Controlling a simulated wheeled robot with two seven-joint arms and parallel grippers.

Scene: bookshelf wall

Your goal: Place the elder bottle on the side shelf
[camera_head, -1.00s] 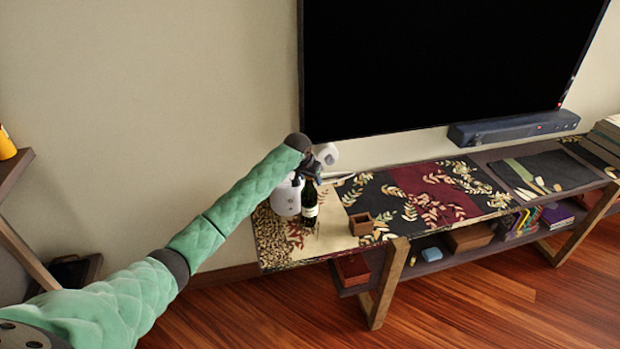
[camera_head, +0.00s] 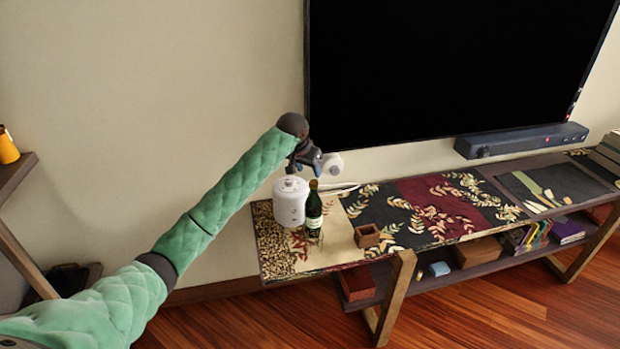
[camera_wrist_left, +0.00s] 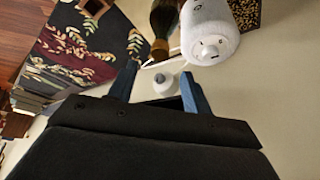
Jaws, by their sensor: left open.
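A dark green bottle (camera_head: 313,212) with a pale label stands upright on the left end of the low console (camera_head: 340,257), just right of a white canister with a face (camera_head: 290,202). My left gripper (camera_head: 316,160) is above and behind the bottle, open, with nothing between its fingers. In the left wrist view the open blue fingers (camera_wrist_left: 160,82) point towards the bottle (camera_wrist_left: 163,22) and the white canister (camera_wrist_left: 208,32), apart from both. The side shelf appears to be the wooden shelf (camera_head: 14,174) at the far left, partly cut off. My right gripper is not in view.
A small white round object (camera_head: 331,165) is by the gripper, near the wall. A small wooden box (camera_head: 367,236) stands right of the bottle. The television (camera_head: 450,65) hangs close behind. An orange cup-like object (camera_head: 7,146) is on the left shelf.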

